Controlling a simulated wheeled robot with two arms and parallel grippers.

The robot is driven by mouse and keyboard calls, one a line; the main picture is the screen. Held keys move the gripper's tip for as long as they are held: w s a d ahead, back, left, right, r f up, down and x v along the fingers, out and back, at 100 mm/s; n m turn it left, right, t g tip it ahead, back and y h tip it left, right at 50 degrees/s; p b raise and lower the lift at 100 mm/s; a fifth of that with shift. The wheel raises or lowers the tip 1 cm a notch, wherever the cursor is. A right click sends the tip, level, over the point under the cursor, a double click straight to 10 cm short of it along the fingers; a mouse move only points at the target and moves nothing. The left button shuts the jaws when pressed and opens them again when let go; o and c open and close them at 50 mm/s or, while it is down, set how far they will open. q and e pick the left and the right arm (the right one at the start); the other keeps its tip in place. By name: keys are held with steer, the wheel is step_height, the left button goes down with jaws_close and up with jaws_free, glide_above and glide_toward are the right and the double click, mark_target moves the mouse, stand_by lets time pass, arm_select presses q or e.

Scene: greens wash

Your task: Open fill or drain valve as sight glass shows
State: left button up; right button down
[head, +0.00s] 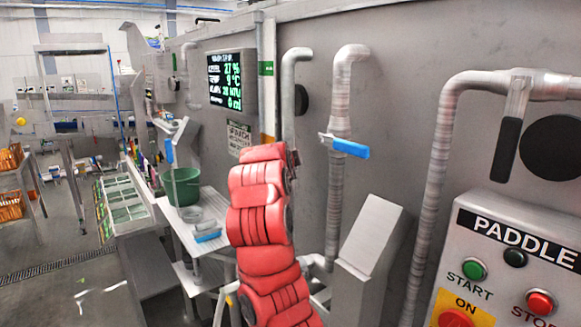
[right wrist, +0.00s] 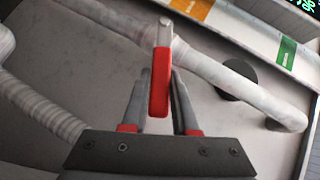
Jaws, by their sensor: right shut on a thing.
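A red valve lever (right wrist: 160,85) with a pale metal end stands between the fingers of my right gripper (right wrist: 158,78) in the right wrist view. The gripper is shut on it. In the head view my red right arm hides this lever and the gripper. A blue-handled valve (head: 349,147) sits on a vertical pipe to the right of the arm, its handle roughly crosswise. A black-handled valve (head: 507,145) hangs at the far right. A narrow upright strip with green and orange bands (head: 267,69) runs beside a pipe; I cannot read a liquid level. My left gripper is out of view.
A display (head: 225,80) on the grey tank wall shows 27 % at the top. A paddle control box (head: 500,255) stands at the lower right. A green bucket (head: 181,187) sits on a steel table at left. Pipes run close around my arm.

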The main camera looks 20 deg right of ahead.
steer(key=c, duration=0.7)
jaws_free()
steer(key=shift+s+a, duration=0.2)
steer(key=shift+s, duration=0.1)
steer(key=b+v, duration=0.6)
steer(key=v, duration=1)
steer(key=shift+s+a+r+b, duration=0.1)
steer(key=shift+s+r+b, duration=0.1)
steer(key=shift+s+b, duration=0.15)
